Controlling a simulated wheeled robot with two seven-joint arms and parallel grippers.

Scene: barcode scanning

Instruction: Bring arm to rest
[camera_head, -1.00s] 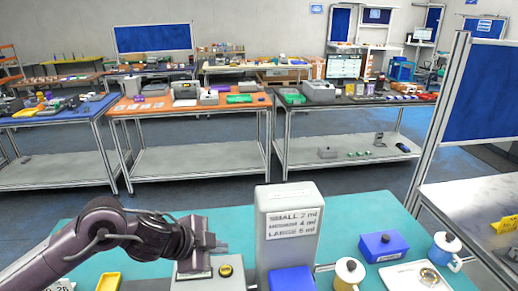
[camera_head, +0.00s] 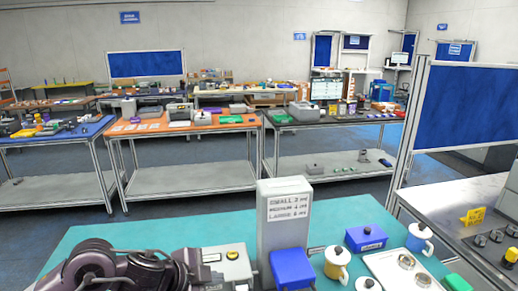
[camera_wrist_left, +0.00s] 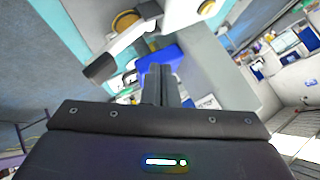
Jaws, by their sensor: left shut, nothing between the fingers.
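My left arm (camera_head: 110,266) comes in low from the left over the teal table (camera_head: 222,226). My left gripper (camera_head: 198,268) is at the lower edge of the head view, beside the pale device with a yellow button (camera_head: 232,255). In the left wrist view its two fingers (camera_wrist_left: 160,84) are together with nothing between them. I cannot tell whether it touches the device. My right gripper is not in view.
A grey labelled box (camera_head: 268,235) stands right of the gripper, with a blue bin (camera_head: 292,268) before it. Further right are a yellow-lidded mug (camera_head: 337,264), a blue lidded box (camera_head: 367,238), a blue-and-white mug (camera_head: 419,239) and a white tray (camera_head: 388,276). The table's back left is clear.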

